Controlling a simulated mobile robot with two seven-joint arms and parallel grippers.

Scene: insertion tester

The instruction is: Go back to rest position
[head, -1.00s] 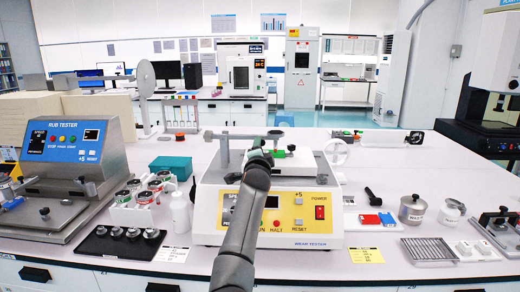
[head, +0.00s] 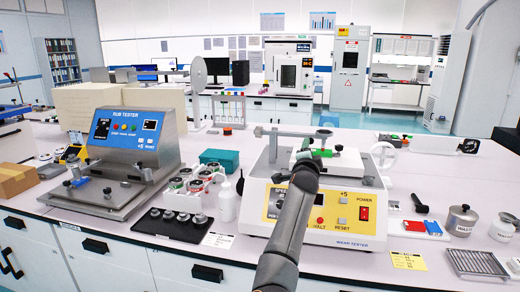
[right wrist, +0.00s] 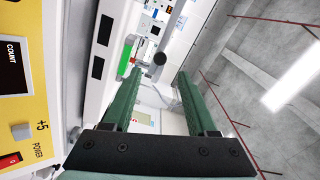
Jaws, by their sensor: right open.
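My right arm reaches up from the bottom centre of the head view, in front of the wear tester (head: 262,225). My right gripper (head: 316,150) is small and partly hidden by its own wrist, in front of the tester's top. In the right wrist view my right gripper (right wrist: 157,80) has two dark green fingers spread apart, with nothing held between them. The tester's yellow panel (right wrist: 32,110) stands at the left of that view, beside the fingers. My left gripper is not in view.
The rub tester (head: 125,130) stands on the left of the bench. A teal box (head: 220,158), a white bottle (head: 226,202) and a black tray of weights (head: 160,228) lie between the testers. A metal pot (head: 461,221) and a wire rack (head: 477,262) are at right.

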